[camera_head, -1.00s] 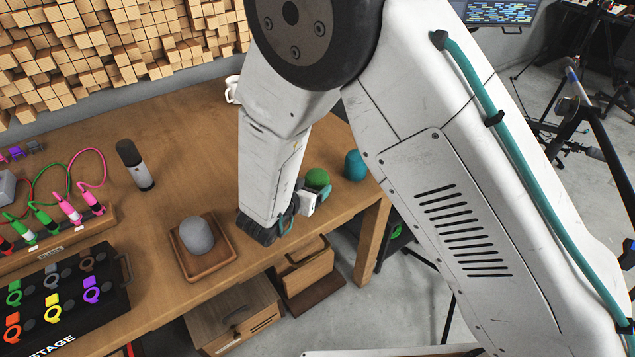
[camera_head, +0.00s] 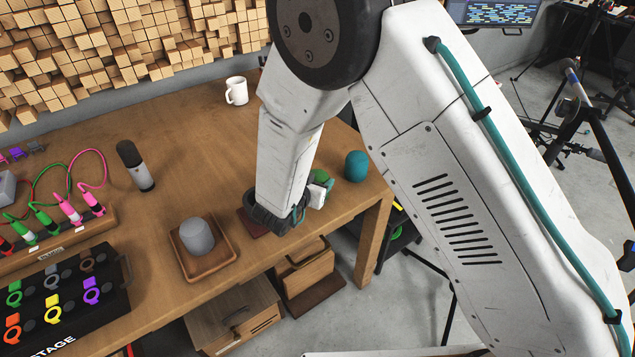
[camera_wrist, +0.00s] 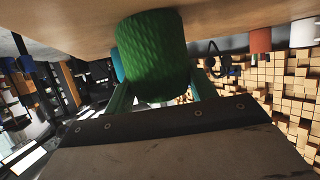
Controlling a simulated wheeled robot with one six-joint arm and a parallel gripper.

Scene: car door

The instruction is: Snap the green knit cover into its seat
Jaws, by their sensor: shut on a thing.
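The green knit cover (camera_wrist: 152,58) is a rounded, ribbed green piece in the middle of the wrist view, between the two teal fingers. My gripper (camera_wrist: 157,95) is shut on it. In the head view the green cover (camera_head: 323,176) shows only as a small patch behind my gripper (camera_head: 322,188), near the right end of the wooden table (camera_head: 185,120). My wrist hides most of it. I cannot tell whether it touches the table. I cannot make out its seat for certain.
A teal cover (camera_head: 356,166) stands close right of my gripper. A grey cover (camera_head: 196,236) sits in a wooden tray (camera_head: 222,262). A dark red pad (camera_head: 254,222) lies partly under my wrist.

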